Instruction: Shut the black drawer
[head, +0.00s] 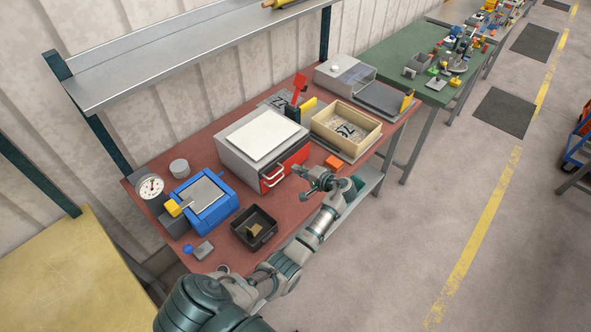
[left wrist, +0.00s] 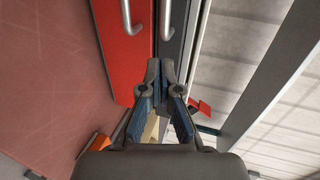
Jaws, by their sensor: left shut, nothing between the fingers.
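The grey cabinet (head: 240,155) with a white top stands on the red-brown bench. Its front has a black drawer (head: 291,158) above a red drawer (head: 290,172), each with a pale bar handle. How far the black drawer stands out is hard to tell. My left gripper (head: 304,174) is in front of the cabinet, at its right. In the left wrist view the shut, empty fingertips (left wrist: 160,72) point at the fronts, near the line between the red drawer (left wrist: 122,45) and the black drawer (left wrist: 173,45). Contact cannot be told. My right gripper is not in view.
An orange block (head: 333,162) lies close behind my gripper. A wooden tray (head: 345,142) is right of the cabinet. A black bin (head: 254,240) and a blue vise-like fixture (head: 208,214) stand to the left.

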